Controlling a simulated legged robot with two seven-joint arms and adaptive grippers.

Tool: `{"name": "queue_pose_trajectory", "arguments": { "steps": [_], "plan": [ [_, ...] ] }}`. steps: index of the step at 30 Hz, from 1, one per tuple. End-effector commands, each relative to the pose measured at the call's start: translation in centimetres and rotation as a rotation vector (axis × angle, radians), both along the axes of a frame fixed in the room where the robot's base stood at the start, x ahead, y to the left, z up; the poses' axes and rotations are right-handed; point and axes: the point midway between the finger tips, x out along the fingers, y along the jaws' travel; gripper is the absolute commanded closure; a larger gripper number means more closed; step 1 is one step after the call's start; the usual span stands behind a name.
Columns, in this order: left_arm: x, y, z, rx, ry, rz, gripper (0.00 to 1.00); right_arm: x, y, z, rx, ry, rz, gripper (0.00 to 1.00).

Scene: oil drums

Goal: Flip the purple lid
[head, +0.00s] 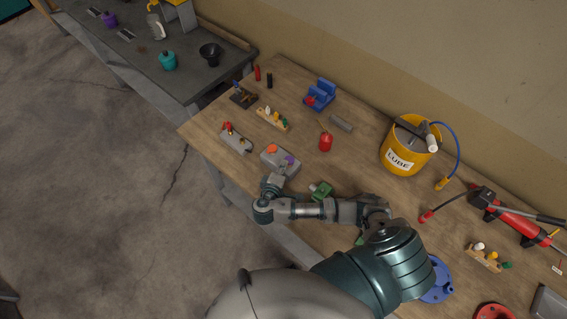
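The purple lid (289,160) is a small piece on the right part of a grey box (268,158) on the wooden table. An orange lid (272,148) sits on the same box, up and to the left of it. My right gripper (276,180) is at the box's near side, just below the purple lid in the picture. Its fingers are small and partly hidden by the wrist, so I cannot tell if they are open or touching the box. The purple lid looks free of the gripper. My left gripper is not in view.
A green part (321,190) lies close to my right forearm. A red can (326,141), a grey block with red parts (236,141) and a peg rack (272,119) stand around the box. A yellow lube drum (403,147) stands at the back right.

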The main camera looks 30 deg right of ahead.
Motion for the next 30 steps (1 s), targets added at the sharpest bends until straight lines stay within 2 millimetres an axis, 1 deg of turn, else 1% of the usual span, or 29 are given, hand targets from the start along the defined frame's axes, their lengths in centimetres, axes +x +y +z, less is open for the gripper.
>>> {"name": "queue_pose_trajectory", "arguments": {
  "steps": [1,3,12,29,30],
  "plan": [
    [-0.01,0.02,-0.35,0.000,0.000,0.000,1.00,-0.26,0.04,-0.70,-0.030,-0.003,-0.003,1.00],
    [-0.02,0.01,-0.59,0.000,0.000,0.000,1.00,-0.29,0.10,-0.98,-0.069,-0.021,-0.004,1.00],
    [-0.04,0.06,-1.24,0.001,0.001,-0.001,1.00,-0.29,0.24,-1.55,-0.177,-0.068,-0.002,1.00],
    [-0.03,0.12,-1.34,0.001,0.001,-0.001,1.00,-0.22,0.22,-1.57,-0.203,-0.080,-0.001,1.00],
    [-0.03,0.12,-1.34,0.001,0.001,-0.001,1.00,-0.22,0.21,-1.58,-0.203,-0.080,-0.001,0.92]
  ]
}}
